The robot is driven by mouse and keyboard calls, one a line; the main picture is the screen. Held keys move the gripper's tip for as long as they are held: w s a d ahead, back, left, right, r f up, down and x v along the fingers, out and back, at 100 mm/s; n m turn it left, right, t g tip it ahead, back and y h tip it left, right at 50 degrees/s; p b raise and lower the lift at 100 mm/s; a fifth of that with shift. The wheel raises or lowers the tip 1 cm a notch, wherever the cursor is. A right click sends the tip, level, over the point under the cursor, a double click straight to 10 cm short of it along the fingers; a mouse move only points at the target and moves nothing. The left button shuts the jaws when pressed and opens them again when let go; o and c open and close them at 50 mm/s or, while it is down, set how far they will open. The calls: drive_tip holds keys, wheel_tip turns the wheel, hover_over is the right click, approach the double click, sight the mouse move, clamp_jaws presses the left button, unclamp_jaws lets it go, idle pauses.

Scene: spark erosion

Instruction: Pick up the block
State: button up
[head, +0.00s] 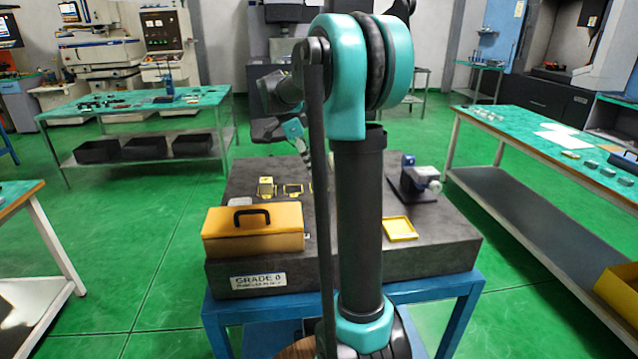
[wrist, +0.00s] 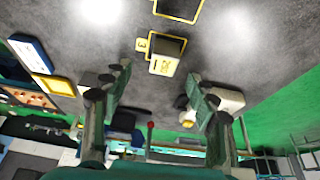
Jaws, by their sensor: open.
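The block (wrist: 168,47) is small and box-shaped, with a grey top and a yellow, marked side. It sits on the dark stone slab within a yellow outline, beside a small yellow tag. In the head view it seems to be the small piece at the left yellow marking (head: 266,185). My gripper (wrist: 160,74) is open and empty, its two fingers apart. The block shows beyond the fingertips, between their lines, and is not touched. In the head view my gripper (head: 305,150) hangs over the slab's back part, partly hidden by my arm.
A second yellow outline (head: 293,190) lies right of the block. A yellow case (head: 254,232) with a black handle stands at the slab's front left. A yellow tray (head: 399,229) lies at right, with a grey vise-like device (head: 420,184) behind it. The slab's middle is partly hidden by my arm.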

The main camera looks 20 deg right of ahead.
sight(319, 177)
drive_tip(key=shift+x, duration=1.1)
drive_tip(key=shift+w+d+x, duration=0.15)
drive_tip(key=shift+x, duration=1.1)
drive_tip(key=shift+w+d+x, duration=0.1)
drive_tip(key=shift+w+x, duration=0.05)
drive_tip(key=shift+x, duration=1.1)
clamp_jaws()
